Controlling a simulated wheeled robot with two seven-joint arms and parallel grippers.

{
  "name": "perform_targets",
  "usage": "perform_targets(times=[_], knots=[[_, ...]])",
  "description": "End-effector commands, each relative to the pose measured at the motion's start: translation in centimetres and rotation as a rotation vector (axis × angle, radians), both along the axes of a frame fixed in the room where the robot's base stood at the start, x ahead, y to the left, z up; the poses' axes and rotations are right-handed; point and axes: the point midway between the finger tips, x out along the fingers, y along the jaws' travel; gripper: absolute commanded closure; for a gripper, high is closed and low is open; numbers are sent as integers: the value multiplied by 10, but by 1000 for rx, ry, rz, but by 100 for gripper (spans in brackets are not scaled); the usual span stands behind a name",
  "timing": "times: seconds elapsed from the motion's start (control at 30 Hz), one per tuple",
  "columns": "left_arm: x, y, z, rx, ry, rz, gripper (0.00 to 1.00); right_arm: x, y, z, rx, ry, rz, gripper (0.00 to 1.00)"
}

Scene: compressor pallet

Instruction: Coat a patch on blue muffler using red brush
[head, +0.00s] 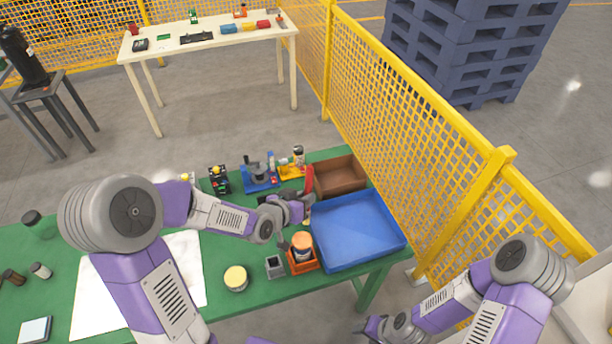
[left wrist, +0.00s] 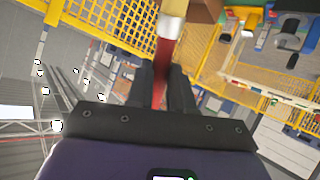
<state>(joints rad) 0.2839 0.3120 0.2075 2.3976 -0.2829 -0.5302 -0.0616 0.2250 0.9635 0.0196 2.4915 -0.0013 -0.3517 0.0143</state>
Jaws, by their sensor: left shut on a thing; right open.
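My left gripper (head: 303,204) is shut on the red brush (head: 309,181) above the green table, near the blue tray's back left corner. An orange-topped jar (head: 302,243) sits in an orange holder in front of the gripper. My right gripper (head: 374,326) is open, low at the bottom edge.
A blue tray (head: 357,228) and a brown bin (head: 340,175) fill the table's right end. A yellow-based fixture (head: 291,169) stands at the back. A yellow-lidded jar (head: 236,279) and a small grey holder (head: 274,267) stand in front. A yellow mesh fence (head: 420,125) runs along the right.

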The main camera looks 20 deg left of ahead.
Motion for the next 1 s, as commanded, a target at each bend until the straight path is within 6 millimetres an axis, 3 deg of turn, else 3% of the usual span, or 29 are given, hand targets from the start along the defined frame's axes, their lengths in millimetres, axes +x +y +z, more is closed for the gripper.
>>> perform_targets(times=[0.03,0.27,0.8,1.0], knots=[[3,-2,13,8,4,-11,100,0,0,16,0,0,0,47],[8,-7,20,33,9,-34,100,0,0,31,0,0,0,47],[8,-8,-27,34,10,-36,100,0,0,3,0,0,0,47],[8,-8,-31,35,9,-36,100,0,0,1,0,0,0,47]])
